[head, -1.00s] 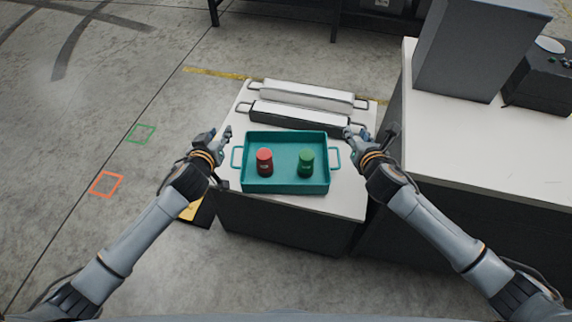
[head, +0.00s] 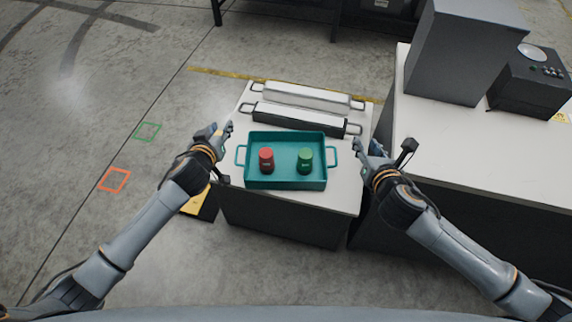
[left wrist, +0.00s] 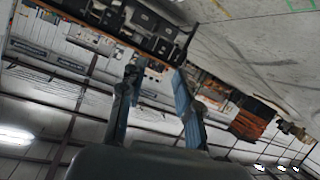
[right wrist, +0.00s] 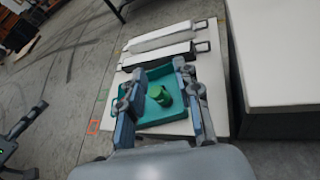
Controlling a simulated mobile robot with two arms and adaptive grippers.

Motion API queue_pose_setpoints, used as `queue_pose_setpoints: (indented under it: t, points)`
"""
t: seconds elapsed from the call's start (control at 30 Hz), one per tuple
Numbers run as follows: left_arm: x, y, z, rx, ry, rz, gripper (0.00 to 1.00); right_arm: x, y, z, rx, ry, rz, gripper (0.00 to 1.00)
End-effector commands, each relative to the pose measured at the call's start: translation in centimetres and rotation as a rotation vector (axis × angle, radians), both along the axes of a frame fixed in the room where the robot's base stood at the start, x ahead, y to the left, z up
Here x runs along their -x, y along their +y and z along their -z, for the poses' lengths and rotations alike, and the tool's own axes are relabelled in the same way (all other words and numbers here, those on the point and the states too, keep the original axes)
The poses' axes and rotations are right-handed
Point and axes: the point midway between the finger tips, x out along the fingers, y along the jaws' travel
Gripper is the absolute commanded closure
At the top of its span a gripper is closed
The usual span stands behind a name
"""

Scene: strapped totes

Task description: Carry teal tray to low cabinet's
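The teal tray (head: 286,180) sits on the white top of a low cabinet (head: 335,205). It has a handle at each end and holds a red can (head: 266,160) and a green can (head: 305,160), both upright. My left gripper (head: 226,131) is off the tray's left side, apart from the left handle. The left wrist view shows its fingers (left wrist: 152,82) parted with nothing between them. My right gripper (head: 366,146) is to the right of the right handle, apart from it. In the right wrist view its fingers (right wrist: 154,80) are parted, with the tray (right wrist: 165,117) beyond them.
A higher counter (head: 470,150) stands to the right with a grey box (head: 460,55) and a dark device (head: 530,82). The floor at left is open, with green and orange marked squares.

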Motion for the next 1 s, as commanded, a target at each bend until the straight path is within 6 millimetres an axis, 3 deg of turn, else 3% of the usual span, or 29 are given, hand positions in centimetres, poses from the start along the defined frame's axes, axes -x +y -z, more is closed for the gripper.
queue_pose_setpoints:
  t: [0.1,0.27,0.83,0.93,1.0]
  points:
    - [0.0,0.0,0.0,0.000,0.000,0.000,0.67,1.9,-0.2,-0.6,0.001,0.001,-0.001,0.67]
    - [0.0,0.0,0.0,0.000,0.000,0.000,0.67,3.1,-0.3,-1.1,0.000,-0.001,0.001,0.67]
    - [0.0,0.0,0.0,0.000,0.001,0.000,0.67,3.2,-0.3,-1.1,-0.002,-0.001,0.001,0.67]
    - [0.2,0.3,1.3,-0.011,0.021,-0.001,0.67,3.0,-0.6,0.0,-0.033,0.021,0.024,0.67]
    - [0.7,0.9,3.7,-0.033,0.060,-0.005,0.67,2.7,-1.3,2.3,-0.102,0.062,0.073,0.67]
